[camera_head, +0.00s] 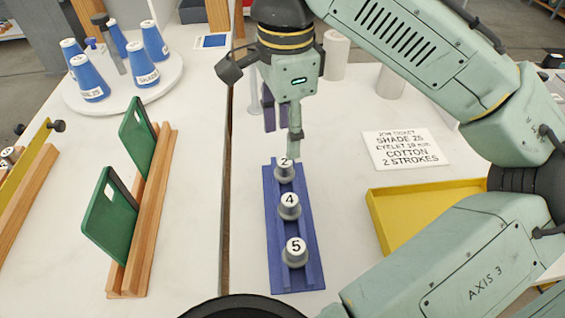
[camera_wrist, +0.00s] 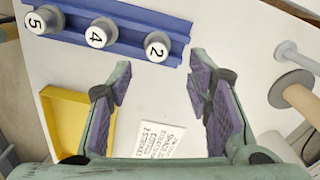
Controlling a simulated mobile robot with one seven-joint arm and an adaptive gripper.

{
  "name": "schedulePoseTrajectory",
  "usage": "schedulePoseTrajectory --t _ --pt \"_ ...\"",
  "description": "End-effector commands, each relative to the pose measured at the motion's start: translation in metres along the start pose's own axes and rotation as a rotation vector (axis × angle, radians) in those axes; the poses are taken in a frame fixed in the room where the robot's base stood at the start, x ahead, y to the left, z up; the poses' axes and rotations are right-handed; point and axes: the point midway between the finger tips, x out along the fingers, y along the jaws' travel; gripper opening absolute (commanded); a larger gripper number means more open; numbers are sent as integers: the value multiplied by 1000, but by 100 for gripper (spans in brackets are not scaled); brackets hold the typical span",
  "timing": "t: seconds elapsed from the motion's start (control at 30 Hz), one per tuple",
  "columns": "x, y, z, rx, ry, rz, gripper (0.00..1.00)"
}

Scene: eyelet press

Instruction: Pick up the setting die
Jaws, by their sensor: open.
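Three grey setting dies with white numbered tops sit in a row on a blue rack (camera_head: 278,252): die 2 (camera_head: 285,170) at the far end, die 4 (camera_head: 289,206) in the middle, die 5 (camera_head: 295,252) nearest. In the wrist view, die 2 (camera_wrist: 157,46), die 4 (camera_wrist: 101,33) and die 5 (camera_wrist: 43,20) run along the rack (camera_wrist: 133,28) at the top. My gripper (camera_wrist: 160,68) is open and empty, with die 2 just beyond and between its fingertips. In the head view my gripper (camera_head: 283,138) is at the rack's far end, one finger partly overlapping die 2.
A yellow tray (camera_head: 420,212) is nearer. Green plates (camera_head: 110,217) stand in a wooden rack (camera_head: 150,225) at left; blue cones (camera_head: 90,79) stand on a round white tray (camera_head: 130,98).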

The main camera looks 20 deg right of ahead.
Motion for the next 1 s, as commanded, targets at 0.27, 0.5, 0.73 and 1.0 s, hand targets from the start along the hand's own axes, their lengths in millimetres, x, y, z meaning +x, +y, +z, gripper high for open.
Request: schedulePoseTrajectory --t 0.27,0.5,0.73,1.0 --pt "23 2 0 -1 0 1 46" --pt "59 5 0 -1 -1 1 46" --pt "70 5 0 -1 1 0 46" --pt "69 5 0 -1 1 0 36"
